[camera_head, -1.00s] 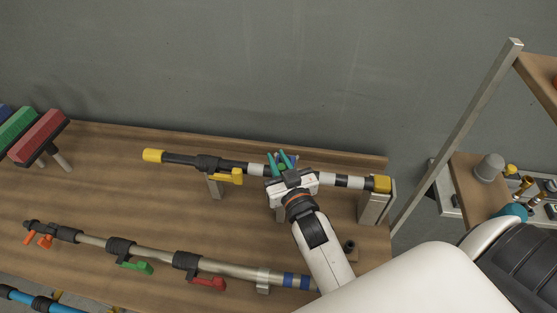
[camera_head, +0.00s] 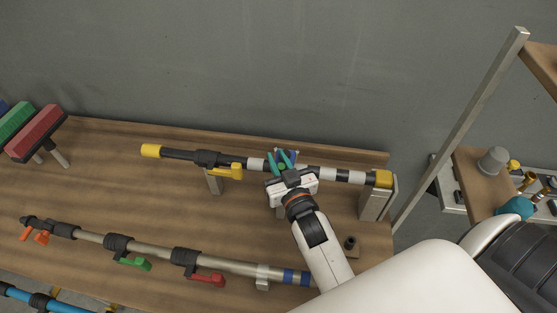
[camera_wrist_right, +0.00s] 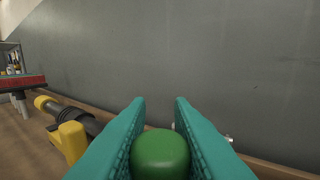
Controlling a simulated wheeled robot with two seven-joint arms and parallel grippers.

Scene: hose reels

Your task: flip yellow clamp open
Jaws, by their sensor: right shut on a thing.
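The yellow clamp (camera_head: 225,170) is a lever on a black collar of the upper pole (camera_head: 328,174), which is black and white with yellow ends. In the right wrist view the yellow clamp (camera_wrist_right: 70,142) stands at the lower left, beside the fingers and apart from them. My right gripper (camera_head: 281,160) is at the pole's middle, to the right of the yellow clamp. Its teal fingers are shut on a rounded green piece (camera_wrist_right: 161,154). What that piece is joined to is hidden. My left gripper is not in view.
A lower metal pole (camera_head: 225,263) carries a green lever (camera_head: 136,264), a red lever (camera_head: 208,279) and an orange one (camera_head: 41,237). Brush heads (camera_head: 38,132) stand at the left. A metal post (camera_head: 452,144) and shelf are at the right. The grey wall is behind.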

